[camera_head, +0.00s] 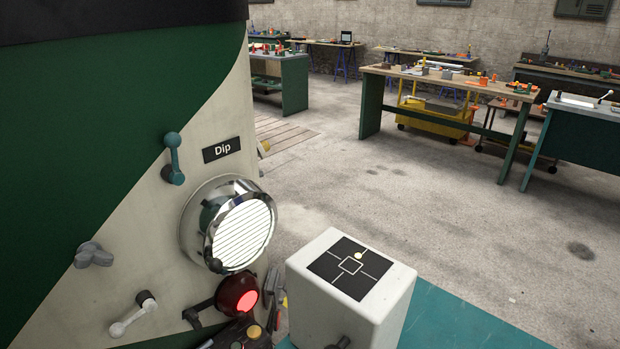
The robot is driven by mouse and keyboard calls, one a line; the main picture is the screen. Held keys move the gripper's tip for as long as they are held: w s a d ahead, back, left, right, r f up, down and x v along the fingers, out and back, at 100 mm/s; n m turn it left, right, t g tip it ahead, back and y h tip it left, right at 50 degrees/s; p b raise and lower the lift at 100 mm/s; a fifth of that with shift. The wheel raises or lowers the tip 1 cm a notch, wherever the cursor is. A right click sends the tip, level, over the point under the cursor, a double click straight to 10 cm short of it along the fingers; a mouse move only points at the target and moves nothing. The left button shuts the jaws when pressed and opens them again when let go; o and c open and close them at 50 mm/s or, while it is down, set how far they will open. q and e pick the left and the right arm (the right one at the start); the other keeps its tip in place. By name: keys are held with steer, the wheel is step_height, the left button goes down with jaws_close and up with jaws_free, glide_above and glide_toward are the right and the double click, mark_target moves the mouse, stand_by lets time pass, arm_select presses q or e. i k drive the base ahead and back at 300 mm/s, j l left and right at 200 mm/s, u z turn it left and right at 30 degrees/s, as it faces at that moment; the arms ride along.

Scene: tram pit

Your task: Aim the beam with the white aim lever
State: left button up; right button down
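The white aim lever (132,314) with a dark knob is at the lower left of the camera_head view, on the cream and green front panel (150,230). It slants up to the right. The lit round headlamp (241,232) in its chrome ring is right of it and higher. A white box (318,290) stands in front of the lamp. Its black target face (335,283) has a white square outline with cross lines. A pale yellow spot (359,255) lies above and right of that square.
A teal lever (173,160) sits beside a "Dip" label (221,149). A grey knob (93,255) is on the panel's left. A red lamp (239,293) sits below the headlamp. Workbenches (450,80) stand behind, with open concrete floor (430,210) before them.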

mark_target(118, 331)
steer(key=k+l+u, duration=0.25)
steer(key=k+j+u, duration=0.15)
steer(key=u, duration=0.7)
steer(key=l+u, duration=0.15)
steer(key=u, duration=0.25)
steer(key=i+l+u, duration=0.15)
steer(key=u, duration=0.2)
